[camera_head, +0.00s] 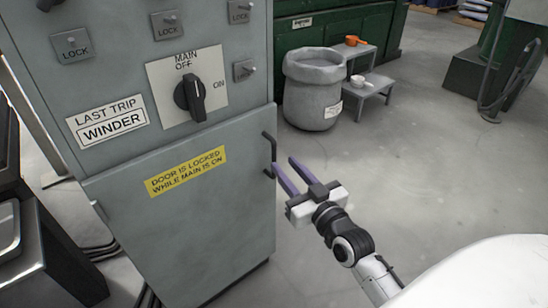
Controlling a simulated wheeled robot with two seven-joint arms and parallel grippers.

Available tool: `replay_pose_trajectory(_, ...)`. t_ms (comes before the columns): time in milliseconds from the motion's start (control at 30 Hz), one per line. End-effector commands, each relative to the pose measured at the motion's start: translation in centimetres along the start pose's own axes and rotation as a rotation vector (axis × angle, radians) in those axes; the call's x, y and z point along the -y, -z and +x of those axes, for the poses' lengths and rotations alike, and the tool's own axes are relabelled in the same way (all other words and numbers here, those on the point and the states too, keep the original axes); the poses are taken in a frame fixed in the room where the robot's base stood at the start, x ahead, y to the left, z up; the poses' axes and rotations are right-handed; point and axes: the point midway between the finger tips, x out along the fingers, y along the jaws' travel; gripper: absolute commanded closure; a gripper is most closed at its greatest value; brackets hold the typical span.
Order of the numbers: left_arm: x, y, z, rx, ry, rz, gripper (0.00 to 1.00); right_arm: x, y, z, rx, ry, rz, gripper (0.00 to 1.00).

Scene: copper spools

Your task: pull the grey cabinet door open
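The grey cabinet (240,128) stands at the left of the head view. Its lower door (200,235) looks closed and bears a yellow label (186,171) reading "DOOR IS LOCKED WHILE MAIN IS ON". A dark bar handle (271,155) sits at the door's upper right edge. Above the door is the black MAIN switch knob (190,97), between OFF and ON markings. My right gripper (283,174) has its two purple fingers apart, with the tips close beside the handle. I cannot tell whether they touch it. My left gripper is not in view.
Green machinery (340,28) lines the back. The floor (430,150) right of the cabinet is clear.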

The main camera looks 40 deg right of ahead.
Motion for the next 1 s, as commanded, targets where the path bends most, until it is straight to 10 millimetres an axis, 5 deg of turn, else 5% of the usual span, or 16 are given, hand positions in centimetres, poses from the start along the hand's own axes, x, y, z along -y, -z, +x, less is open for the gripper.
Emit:
replay_pose_trajectory(333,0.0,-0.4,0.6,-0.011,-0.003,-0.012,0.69,0.0,-0.2,5.9,0.001,0.000,-0.001,0.71)
replay_pose_trajectory(767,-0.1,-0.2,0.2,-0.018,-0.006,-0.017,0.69,0.0,-0.1,7.2,0.003,0.001,-0.001,0.71)
replay_pose_trajectory(1000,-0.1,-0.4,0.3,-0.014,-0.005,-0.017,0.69,0.0,-0.1,7.2,0.003,0.001,-0.001,1.00)
